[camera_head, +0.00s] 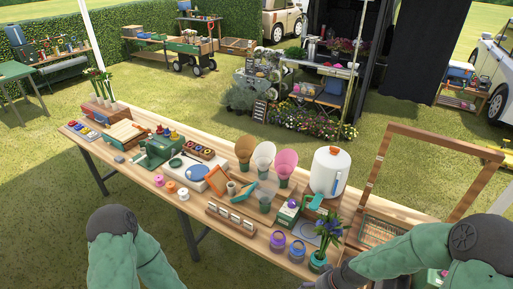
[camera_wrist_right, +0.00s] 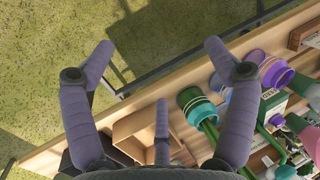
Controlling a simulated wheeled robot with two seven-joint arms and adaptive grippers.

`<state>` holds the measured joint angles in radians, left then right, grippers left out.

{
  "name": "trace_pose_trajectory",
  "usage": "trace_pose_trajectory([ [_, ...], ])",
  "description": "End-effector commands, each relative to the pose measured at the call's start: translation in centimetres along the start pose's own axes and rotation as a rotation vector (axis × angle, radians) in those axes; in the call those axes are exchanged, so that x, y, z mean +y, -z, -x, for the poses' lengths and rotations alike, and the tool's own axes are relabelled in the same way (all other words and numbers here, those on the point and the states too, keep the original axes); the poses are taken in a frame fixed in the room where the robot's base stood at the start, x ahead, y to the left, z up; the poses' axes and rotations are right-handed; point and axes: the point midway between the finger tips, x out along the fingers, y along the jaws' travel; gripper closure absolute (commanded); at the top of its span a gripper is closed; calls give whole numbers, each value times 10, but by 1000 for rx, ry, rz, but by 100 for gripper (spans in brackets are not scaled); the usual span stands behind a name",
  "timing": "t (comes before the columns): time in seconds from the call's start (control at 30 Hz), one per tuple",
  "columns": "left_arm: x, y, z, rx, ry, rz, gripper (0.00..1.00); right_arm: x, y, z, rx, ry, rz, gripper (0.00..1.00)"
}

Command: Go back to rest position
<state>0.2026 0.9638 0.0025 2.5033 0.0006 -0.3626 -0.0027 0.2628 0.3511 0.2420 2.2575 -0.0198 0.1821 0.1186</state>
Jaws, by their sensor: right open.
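My right arm (camera_head: 415,255) comes in from the right, and its gripper (camera_head: 338,278) is partly cut off at the bottom edge, close to a green vase of blue flowers (camera_head: 318,262). In the right wrist view the right gripper (camera_wrist_right: 160,66) has its grey fingers spread wide with nothing between them. A green pot with stems (camera_wrist_right: 193,100) stands on the table beside the right finger, apart from it as far as I can tell. My left arm (camera_head: 115,245) shows at the lower left; its gripper is out of view.
The wooden table (camera_head: 150,185) is crowded with jars, tools and trays. A white canister (camera_head: 329,172) and a tall wooden frame (camera_head: 440,140) stand on its right half. Grass (camera_head: 60,220) lies open in front.

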Motion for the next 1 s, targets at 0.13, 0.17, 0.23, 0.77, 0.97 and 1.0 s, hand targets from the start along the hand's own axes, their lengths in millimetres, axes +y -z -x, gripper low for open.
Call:
trace_pose_trajectory([
  [0.13, -9, 1, -26, 0, 0, 0, 60, 5, -26, -69, -30, 2, 41, 13],
  [0.17, -10, 1, -29, 0, 0, 0, 60, 6, -31, -81, -33, 2, 50, 13],
  [0.23, -14, 2, -38, 0, 0, 0, 60, 8, -44, -108, -43, 3, 69, 13],
  [0.77, -27, 3, -75, 0, 0, 0, 60, 20, -111, -209, -75, 4, 157, 13],
  [0.97, -27, 3, -75, 0, 0, 0, 60, 20, -111, -209, -75, 4, 157, 13],
  [1.0, -27, 3, -75, 0, 0, 0, 60, 20, -111, -209, -75, 4, 157, 13],
])
